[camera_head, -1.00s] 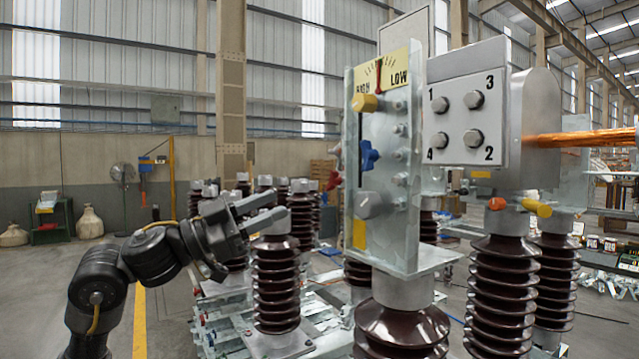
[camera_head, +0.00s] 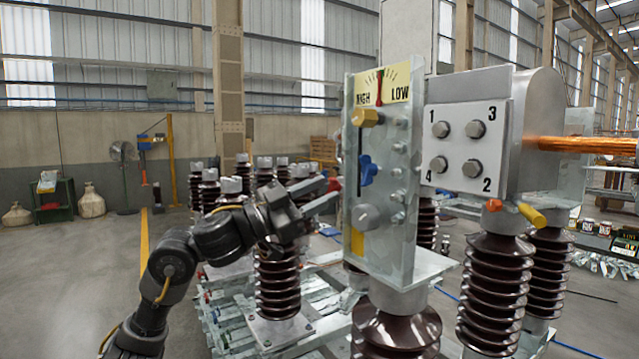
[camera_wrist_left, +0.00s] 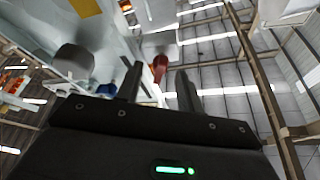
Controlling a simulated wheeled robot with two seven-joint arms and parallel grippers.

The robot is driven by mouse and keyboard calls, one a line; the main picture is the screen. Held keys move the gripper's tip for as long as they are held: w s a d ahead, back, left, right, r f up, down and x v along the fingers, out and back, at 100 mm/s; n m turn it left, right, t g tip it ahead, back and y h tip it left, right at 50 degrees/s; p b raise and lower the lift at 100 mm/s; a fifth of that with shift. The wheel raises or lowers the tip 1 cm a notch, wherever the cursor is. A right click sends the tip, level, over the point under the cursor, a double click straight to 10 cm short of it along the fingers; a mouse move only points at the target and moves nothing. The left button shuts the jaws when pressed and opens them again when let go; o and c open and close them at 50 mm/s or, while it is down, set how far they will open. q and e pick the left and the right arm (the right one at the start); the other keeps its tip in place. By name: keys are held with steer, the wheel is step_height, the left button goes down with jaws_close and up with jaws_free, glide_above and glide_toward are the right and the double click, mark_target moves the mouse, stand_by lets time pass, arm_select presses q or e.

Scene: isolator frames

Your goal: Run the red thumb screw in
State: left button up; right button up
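The red thumb screw (camera_head: 334,184) sticks out from the left edge of the upright metal plate (camera_head: 404,262) in the head view. My left gripper (camera_head: 325,193) comes in from the left, with its fingertips at the screw's head. In the left wrist view the red screw (camera_wrist_left: 159,68) shows between the two dark fingers (camera_wrist_left: 159,78), with a gap on each side. The fingers are open, and I cannot tell how deep the screw's head sits between them. My right gripper is not in view.
The plate also carries a yellow knob (camera_head: 364,117), a blue star knob (camera_head: 368,171), a grey knob (camera_head: 368,217) and a HIGH/LOW dial (camera_head: 383,86). A box with numbered bolts (camera_head: 465,148) stands to the right. Brown ribbed insulators (camera_head: 277,288) stand below my left arm.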

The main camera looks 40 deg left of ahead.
arm_select(q)
jaws_close()
stand_by(0.3)
